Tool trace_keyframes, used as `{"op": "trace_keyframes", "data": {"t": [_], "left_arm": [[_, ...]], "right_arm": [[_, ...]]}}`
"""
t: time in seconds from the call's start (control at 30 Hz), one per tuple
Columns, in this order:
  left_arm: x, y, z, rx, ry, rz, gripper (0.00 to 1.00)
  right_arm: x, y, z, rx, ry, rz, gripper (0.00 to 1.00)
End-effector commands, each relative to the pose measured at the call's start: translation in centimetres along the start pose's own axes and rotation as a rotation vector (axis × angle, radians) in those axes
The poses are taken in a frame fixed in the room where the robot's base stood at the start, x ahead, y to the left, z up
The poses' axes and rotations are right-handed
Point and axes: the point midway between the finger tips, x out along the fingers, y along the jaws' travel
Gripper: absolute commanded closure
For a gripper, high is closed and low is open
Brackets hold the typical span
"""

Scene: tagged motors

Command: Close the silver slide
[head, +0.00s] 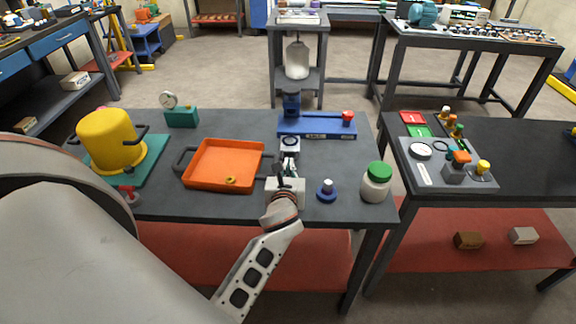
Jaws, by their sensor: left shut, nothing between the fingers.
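A blue fixture (325,130) lies across the back of the grey table. A thin silver bar (322,117) runs along it, with a red knob (348,117) at its right end and a dark blue upright block (291,103) at its left end. The bar seems to be the silver slide; how far it is open I cannot tell. My left gripper (290,138) is at the fixture's left front edge, shut and empty. It hides part of the fixture, and I cannot tell whether it touches it. My right gripper is not in view.
A yellow pot (110,140) stands further left. A small blue knobbed piece (327,190) and a green-lidded jar (376,184) stand at the right front. A second table (530,160) is at right.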

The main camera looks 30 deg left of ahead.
Motion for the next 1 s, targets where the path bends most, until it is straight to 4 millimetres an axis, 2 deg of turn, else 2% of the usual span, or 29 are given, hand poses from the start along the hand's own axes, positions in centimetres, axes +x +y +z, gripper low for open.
{"op": "trace_keyframes", "data": {"t": [0.23,0.37,0.6,0.8,1.0], "left_arm": [[0.1,0.0,0.1,0.000,-0.001,0.000,1.00],[1.2,0.0,0.6,0.003,-0.003,-0.001,1.00],[6.1,0.1,1.9,0.004,-0.005,-0.001,1.00],[10.2,0.3,2.6,0.003,-0.003,0.000,1.00],[12.1,0.4,2.9,0.001,-0.001,0.000,1.00]], "right_arm": [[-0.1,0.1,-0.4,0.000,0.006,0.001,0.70],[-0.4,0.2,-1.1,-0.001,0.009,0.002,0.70],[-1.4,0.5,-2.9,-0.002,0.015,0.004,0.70],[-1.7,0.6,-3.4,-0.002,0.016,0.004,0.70],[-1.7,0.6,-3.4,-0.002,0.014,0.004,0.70]]}}
